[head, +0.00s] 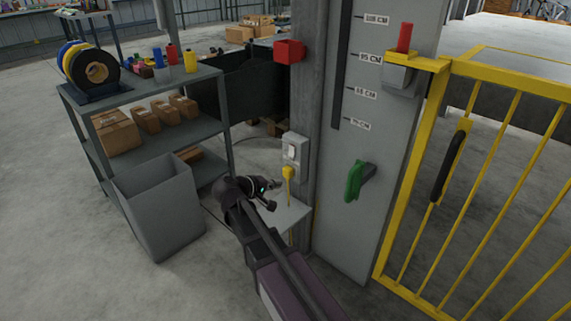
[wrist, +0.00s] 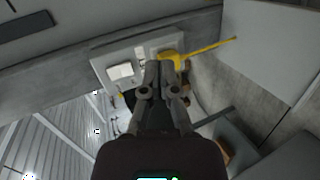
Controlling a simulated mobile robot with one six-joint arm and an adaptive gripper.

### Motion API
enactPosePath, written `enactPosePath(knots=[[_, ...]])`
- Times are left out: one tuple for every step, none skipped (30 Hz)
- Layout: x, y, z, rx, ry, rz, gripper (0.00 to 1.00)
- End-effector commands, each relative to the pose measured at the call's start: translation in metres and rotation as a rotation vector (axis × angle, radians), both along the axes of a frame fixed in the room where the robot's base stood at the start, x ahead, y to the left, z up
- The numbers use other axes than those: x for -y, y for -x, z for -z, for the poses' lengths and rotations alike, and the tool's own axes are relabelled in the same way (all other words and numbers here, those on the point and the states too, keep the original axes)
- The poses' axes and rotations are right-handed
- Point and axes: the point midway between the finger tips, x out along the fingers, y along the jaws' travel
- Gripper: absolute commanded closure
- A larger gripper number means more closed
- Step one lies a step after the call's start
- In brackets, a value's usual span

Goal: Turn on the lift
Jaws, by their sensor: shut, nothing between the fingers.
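The grey lift column (head: 335,200) carries a height scale in CM and a green handle (head: 355,180). Left of it, a pale box with a white rocker switch (head: 291,151) is fixed to a narrow post. A yellow plug with a cord (head: 288,174) sits at the box's lower part. In the wrist view the white switch (wrist: 121,72) is left of my fingertips and the yellow plug (wrist: 170,58) is just beyond them. My gripper (head: 270,196) is shut and empty, below and left of the box; its fingers (wrist: 161,68) point toward it. Contact cannot be told.
A yellow gate (head: 412,165) with a black grip stands at right. A red box (head: 289,51) is on the post above the switch. A grey shelf (head: 150,83) with spools and cartons and a grey bin (head: 158,210) stand at left. Floor at lower left is clear.

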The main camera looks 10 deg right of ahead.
Motion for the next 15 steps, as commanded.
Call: enactPosePath(knots=[[-0.013,-0.011,-0.003,0.02,0.051,-0.026,1.0],[-0.019,-0.014,-0.007,0.032,0.081,-0.041,1.0],[-0.027,-0.019,-0.012,0.047,0.118,-0.057,1.0],[-0.032,-0.021,-0.015,0.058,0.142,-0.068,1.0],[-0.037,-0.024,-0.019,0.067,0.165,-0.078,1.0],[-0.043,-0.027,-0.022,0.079,0.191,-0.091,1.0],[-0.046,-0.028,-0.025,0.086,0.207,-0.097,1.0],[-0.049,-0.03,-0.027,0.092,0.221,-0.104,1.0],[-0.053,-0.031,-0.03,0.099,0.237,-0.11,1.0],[-0.055,-0.032,-0.031,0.102,0.246,-0.114,1.0],[-0.056,-0.032,-0.032,0.105,0.252,-0.118,1.0],[-0.058,-0.032,-0.033,0.108,0.259,-0.12,1.0],[-0.058,-0.033,-0.034,0.109,0.262,-0.121,1.0],[-0.059,-0.033,-0.034,0.11,0.264,-0.122,1.0],[-0.059,-0.033,-0.035,0.11,0.265,-0.122,1.0]])
